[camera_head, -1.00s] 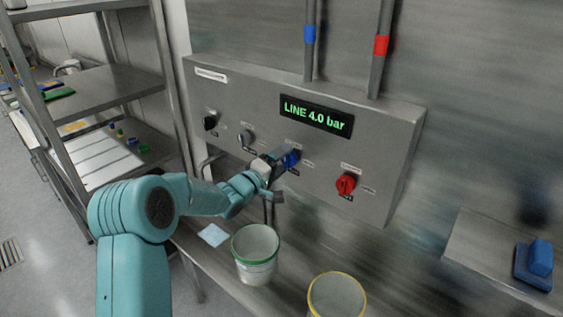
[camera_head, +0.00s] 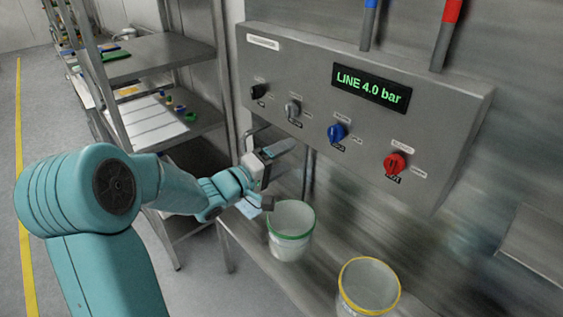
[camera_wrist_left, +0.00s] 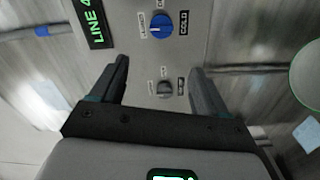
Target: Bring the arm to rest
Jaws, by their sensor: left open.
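My left arm comes in from the left in the head view. My left gripper (camera_head: 277,176) is open and empty, in front of and below the control panel (camera_head: 300,58), apart from its knobs. In the left wrist view, the two fingers of the left gripper (camera_wrist_left: 158,82) stand wide apart, with a grey knob (camera_wrist_left: 165,89) on the panel beyond them. The blue knob (camera_head: 337,133) is free of the gripper and also shows in the left wrist view (camera_wrist_left: 161,25). My right gripper is not in view.
A green-rimmed bucket (camera_head: 291,232) stands close below the gripper. A yellow-rimmed bucket (camera_head: 369,288) stands to its right. The panel also has a black knob (camera_head: 258,91), a red knob (camera_head: 395,163) and a display (camera_head: 371,88) reading "LINE 4.0 bar". A metal shelf (camera_head: 160,58) stands at left.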

